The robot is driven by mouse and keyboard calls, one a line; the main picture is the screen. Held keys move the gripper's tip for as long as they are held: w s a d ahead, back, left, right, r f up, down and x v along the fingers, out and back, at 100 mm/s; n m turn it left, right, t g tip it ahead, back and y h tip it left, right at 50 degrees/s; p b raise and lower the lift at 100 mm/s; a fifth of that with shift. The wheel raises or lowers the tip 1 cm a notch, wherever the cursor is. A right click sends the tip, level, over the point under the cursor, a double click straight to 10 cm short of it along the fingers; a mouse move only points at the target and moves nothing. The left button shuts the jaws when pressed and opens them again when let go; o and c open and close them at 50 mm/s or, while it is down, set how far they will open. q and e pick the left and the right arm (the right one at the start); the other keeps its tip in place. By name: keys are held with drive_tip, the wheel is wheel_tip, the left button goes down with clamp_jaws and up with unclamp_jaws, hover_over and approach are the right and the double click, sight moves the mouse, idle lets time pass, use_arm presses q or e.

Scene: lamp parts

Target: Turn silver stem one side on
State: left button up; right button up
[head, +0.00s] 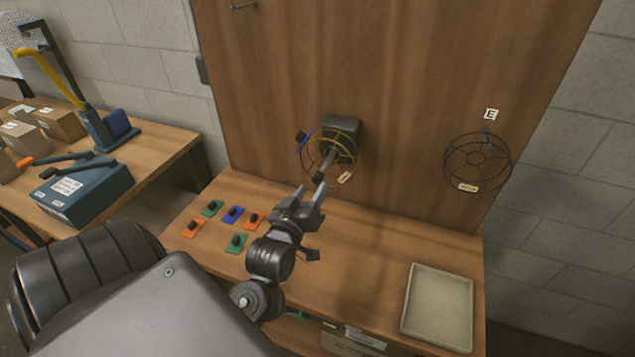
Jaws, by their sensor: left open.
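A grey box-like lamp housing (343,127) is fixed to the upright wooden panel, with a yellow wire cage (333,152) in front of it. A silver stem (329,159) shows within the cage, slanting down toward my gripper; its near end looks dark. My left gripper (318,189) is open just below and in front of the cage, its fingers pointing up at the stem's near end. I cannot tell whether the fingers touch the stem or are around it. A blue piece (305,139) with a dark knob sits at the cage's left edge. My right gripper is not in view.
A black wire cage (477,162) hangs on the panel at the right, under an "E" label (491,114). Several coloured plates with black knobs (233,215) lie on the bench left of my arm. An empty tray (438,306) lies at the bench's right.

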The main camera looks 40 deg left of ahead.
use_arm(q)
drive_tip(key=shift+b+v, duration=0.35)
drive_tip(key=shift+v, duration=1.8)
